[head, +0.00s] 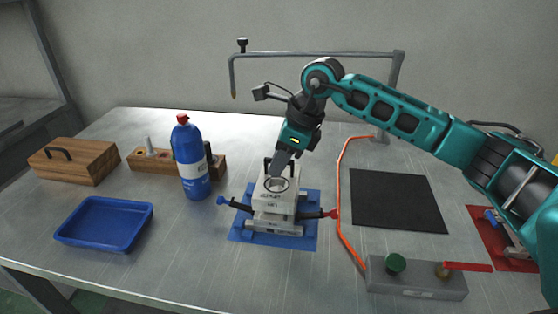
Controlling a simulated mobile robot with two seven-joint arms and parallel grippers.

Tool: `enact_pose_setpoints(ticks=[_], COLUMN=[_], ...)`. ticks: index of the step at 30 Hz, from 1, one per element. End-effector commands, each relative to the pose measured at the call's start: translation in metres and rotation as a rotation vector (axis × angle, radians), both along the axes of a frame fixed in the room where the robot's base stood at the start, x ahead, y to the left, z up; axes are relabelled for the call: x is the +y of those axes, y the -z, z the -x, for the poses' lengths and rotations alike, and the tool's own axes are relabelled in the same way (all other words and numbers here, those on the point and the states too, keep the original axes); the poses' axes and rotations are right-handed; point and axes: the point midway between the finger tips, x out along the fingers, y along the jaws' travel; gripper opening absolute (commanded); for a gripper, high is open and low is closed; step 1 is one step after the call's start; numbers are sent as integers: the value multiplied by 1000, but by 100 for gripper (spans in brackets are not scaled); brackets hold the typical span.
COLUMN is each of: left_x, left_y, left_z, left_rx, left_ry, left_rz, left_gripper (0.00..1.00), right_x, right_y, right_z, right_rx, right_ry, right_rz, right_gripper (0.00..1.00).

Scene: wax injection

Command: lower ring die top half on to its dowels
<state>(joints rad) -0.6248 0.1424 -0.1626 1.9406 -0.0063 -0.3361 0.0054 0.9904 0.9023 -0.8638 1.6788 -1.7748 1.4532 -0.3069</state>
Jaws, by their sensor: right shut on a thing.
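My right gripper (278,170) reaches in from the right and points down, shut on the ring die top half (286,205). The top half is a pale block with a round ring mark and lettering on it. It is over the grey lower half of the die (275,226), roughly lined up with it. I cannot tell whether the two halves touch or a small gap is between them. The dowels are hidden. The lower half stands on a blue mat (245,236). My left gripper is not in view.
Blue-handled and red-handled levers stick out beside the die. A blue bottle (192,165) stands to the left, near a blue tray (104,223) and wooden boxes. An orange hose (340,190), black mat (397,201) and grey control box (415,281) are to the right.

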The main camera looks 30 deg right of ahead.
Motion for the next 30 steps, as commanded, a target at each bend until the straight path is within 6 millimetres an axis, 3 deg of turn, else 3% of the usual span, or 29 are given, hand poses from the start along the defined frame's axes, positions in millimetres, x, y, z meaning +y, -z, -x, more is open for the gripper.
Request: enact_pose_setpoints(ticks=[16, 30], left_x=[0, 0], left_y=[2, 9], left_z=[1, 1], left_rx=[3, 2], left_ry=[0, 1], left_rz=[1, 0], left_gripper=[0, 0], right_x=[0, 0], right_y=[-2, 8], right_z=[-1, -1], right_rx=[-6, -6], right_ry=[0, 0], right_rz=[-2, -2], right_gripper=[0, 0])
